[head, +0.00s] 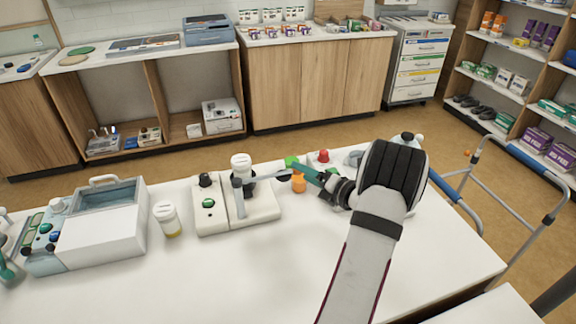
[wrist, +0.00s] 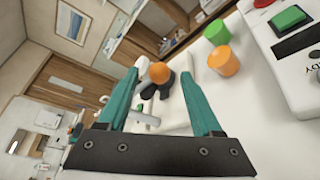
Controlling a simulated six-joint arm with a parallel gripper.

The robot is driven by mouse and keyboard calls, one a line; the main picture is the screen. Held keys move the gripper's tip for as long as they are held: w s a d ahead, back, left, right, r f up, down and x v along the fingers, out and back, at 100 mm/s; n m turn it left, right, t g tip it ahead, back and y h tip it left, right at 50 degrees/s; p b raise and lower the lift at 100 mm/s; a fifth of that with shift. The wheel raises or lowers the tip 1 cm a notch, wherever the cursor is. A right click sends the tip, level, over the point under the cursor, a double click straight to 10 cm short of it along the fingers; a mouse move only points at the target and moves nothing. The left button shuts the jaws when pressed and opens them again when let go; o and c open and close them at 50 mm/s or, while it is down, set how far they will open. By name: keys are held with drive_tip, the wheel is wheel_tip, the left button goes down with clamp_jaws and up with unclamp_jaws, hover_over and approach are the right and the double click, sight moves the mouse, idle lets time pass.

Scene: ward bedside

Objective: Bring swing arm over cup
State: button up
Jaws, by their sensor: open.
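My gripper (head: 309,173) reaches in from the right in the head view, its teal fingers open and pointing left. In the wrist view, my gripper (wrist: 158,78) has an orange ball knob (wrist: 160,72) with a dark mount showing between or just beyond its fingertips; contact cannot be told. The white-based device (head: 264,211) stands left of my gripper, with a grey upright. A thin dark bar, apparently the swing arm (head: 264,177), extends right from it towards my fingers. A white-lidded cup (head: 241,161) shows at the device's top; its exact seating is unclear.
A yellow-bottomed jar (head: 167,221) and a lidded machine (head: 102,235) stand left. The table's front (head: 240,285) is clear.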

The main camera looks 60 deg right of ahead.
drive_tip(key=x, duration=0.6)
drive_tip(key=shift+w, duration=0.25)
clamp_jaws()
drive_tip(key=shift+d, duration=0.1)
idle(1.0)
